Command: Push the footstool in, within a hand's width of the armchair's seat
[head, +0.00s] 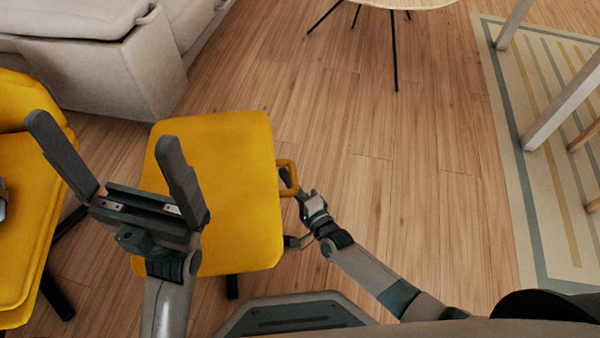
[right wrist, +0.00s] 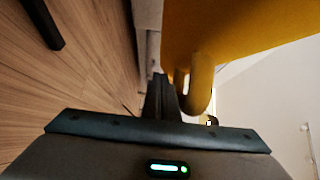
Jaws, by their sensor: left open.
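The yellow footstool (head: 235,150) stands mid-floor, with a loop handle (head: 293,176) on its right side. The yellow armchair (head: 28,225) is at the left edge, partly cut off, with a strip of floor between it and the footstool. My left gripper (head: 112,150) is open and empty, raised over the footstool's left side and the gap. My right gripper (head: 303,195) is low beside the handle. In the right wrist view its fingers (right wrist: 162,97) look close together, beside the handle (right wrist: 200,90); whether they touch it is unclear. The footstool's yellow side (right wrist: 225,30) fills the upper right.
A grey sofa (head: 110,65) stands behind at upper left, close to the footstool's far left corner. A round table (head: 410,3) with thin dark legs is at the top. A striped rug (head: 530,190) with pale furniture legs lies at right. Wooden floor right of the footstool is clear.

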